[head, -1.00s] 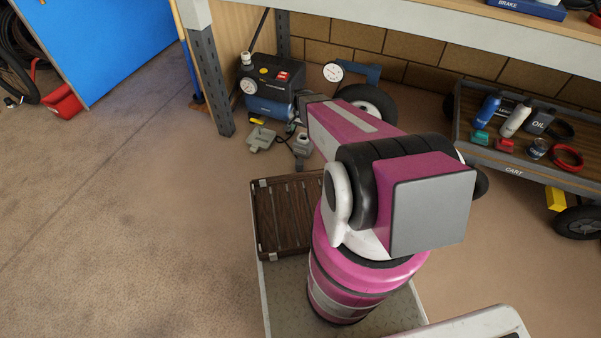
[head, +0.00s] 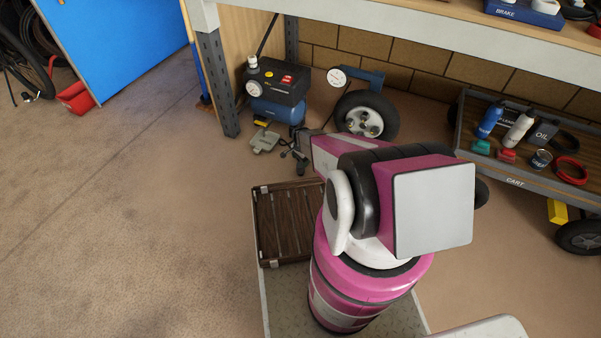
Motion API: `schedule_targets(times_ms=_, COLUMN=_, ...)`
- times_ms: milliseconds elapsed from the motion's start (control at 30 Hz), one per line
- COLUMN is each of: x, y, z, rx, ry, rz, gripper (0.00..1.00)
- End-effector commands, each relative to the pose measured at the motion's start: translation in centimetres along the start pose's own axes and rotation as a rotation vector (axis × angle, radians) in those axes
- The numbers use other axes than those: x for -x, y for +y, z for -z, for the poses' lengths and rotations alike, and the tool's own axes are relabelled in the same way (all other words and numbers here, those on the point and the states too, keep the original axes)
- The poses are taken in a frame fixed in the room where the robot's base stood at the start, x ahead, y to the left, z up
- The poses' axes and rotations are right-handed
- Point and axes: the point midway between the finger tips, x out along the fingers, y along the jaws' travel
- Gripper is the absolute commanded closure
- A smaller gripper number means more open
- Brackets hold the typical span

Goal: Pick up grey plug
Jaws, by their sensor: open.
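A small grey piece that looks like the grey plug (head: 265,141) lies on the floor in the head view, in front of the compressor. Its fine shape is too small to tell. My gripper (head: 294,160) shows small and dark beyond my pink forearm, low near the floor. It is just right of the grey piece and apart from it in the picture. Its jaws are open, with nothing seen between them. My forearm hides part of the gripper's wrist and the floor behind it.
A black and blue compressor (head: 277,95) stands behind the grey piece, beside a shelf post (head: 217,85). A wheel (head: 367,116) stands to the right. A cart (head: 516,172) with bottles is farther right. The floor on the left is clear.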

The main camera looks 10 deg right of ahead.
Motion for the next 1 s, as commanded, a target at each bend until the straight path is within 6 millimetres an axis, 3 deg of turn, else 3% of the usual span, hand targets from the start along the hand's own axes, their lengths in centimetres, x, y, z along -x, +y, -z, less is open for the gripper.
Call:
schedule_targets(times_ms=167, x=-1.1, y=0.0, z=0.0, rx=0.001, ry=0.0, rz=0.0, gripper=0.21)
schedule_targets(times_ms=500, x=-5.3, y=0.1, z=0.0, rx=0.001, ry=0.0, rz=0.0, gripper=0.21)
schedule_targets(times_ms=733, x=-5.4, y=0.2, z=-0.1, rx=0.001, ry=0.0, rz=0.001, gripper=0.21)
schedule_targets(times_ms=900, x=-5.4, y=0.2, z=-0.1, rx=0.001, ry=0.0, rz=0.0, gripper=0.75)
schedule_targets(times_ms=1000, x=-5.3, y=0.2, z=-0.1, rx=0.001, ry=0.0, rz=0.0, gripper=0.75)
